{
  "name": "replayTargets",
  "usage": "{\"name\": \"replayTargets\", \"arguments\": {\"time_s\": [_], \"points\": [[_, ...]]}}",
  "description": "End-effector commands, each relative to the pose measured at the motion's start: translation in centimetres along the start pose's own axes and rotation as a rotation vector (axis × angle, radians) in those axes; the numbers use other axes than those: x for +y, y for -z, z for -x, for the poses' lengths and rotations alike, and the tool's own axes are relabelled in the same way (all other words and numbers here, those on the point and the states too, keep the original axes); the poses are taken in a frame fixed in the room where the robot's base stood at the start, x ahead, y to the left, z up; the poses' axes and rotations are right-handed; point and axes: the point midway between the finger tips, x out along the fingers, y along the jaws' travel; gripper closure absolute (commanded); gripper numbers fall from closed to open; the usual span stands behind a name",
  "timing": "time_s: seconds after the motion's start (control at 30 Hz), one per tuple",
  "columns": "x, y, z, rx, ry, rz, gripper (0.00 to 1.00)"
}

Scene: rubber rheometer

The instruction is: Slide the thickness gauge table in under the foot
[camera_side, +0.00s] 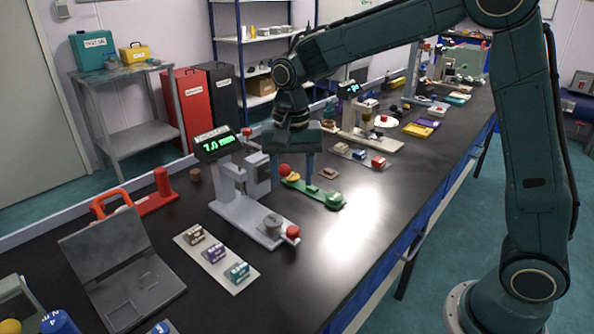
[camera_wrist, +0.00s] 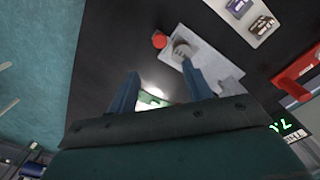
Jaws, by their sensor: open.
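The thickness gauge (camera_side: 226,176) is a light grey stand with a green-lit display reading about 7.0 mm. Its base reaches toward the front right. A round grey table (camera_side: 272,222) sits near the base's outer end, out from under the gauge head, with a red knob (camera_side: 292,232) beside it. The foot under the head is too small to make out. My gripper (camera_side: 297,178) is open and empty, pointing down behind and right of the gauge, above a green strip. In the wrist view, the knob (camera_wrist: 159,40) and table (camera_wrist: 182,50) lie beyond my fingertips (camera_wrist: 160,70).
The green strip (camera_side: 325,196) with a red ball (camera_side: 285,170) lies below my gripper. A plate of labelled blocks (camera_side: 216,257) lies in front of the gauge. A red handled tool (camera_side: 158,190) is to its left. The black bench right of the table is clear.

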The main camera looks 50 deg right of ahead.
Motion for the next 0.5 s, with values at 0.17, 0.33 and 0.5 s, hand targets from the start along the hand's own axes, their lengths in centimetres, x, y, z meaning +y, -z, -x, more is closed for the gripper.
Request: {"name": "replayTargets", "arguments": {"time_s": [0.17,0.33,0.5], "points": [[0.0,0.0,-0.1,0.000,0.000,0.000,0.50],[0.0,0.0,-0.8,-0.001,-0.002,0.000,0.50],[0.0,0.0,-2.3,-0.002,-0.003,0.001,0.50]]}}
